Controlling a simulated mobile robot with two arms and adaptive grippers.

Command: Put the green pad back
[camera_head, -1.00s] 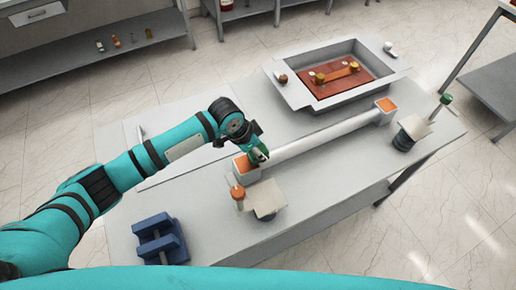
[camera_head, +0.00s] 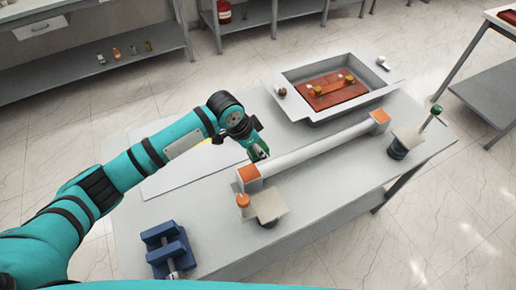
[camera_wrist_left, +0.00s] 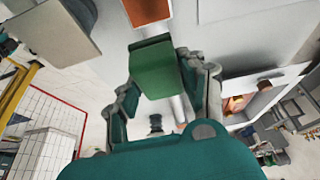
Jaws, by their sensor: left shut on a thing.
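My left gripper (camera_head: 258,153) is shut on the green pad, a small green block. In the left wrist view the pad (camera_wrist_left: 156,66) sits between the two fingers of the gripper (camera_wrist_left: 158,85). In the head view the gripper hangs just behind the near end of a long white bar, close to an orange-topped white block (camera_head: 248,173). That orange top (camera_wrist_left: 147,11) also shows in the left wrist view, apart from the pad. The pad's underside is hidden. My right gripper is not in view.
A grey tray (camera_head: 287,77) with an orange-brown plate (camera_head: 333,91) stands at the back. The long white bar (camera_head: 318,144) crosses the table. A blue holder (camera_head: 163,244) is at front left. A green-topped post (camera_head: 436,109) is at far right.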

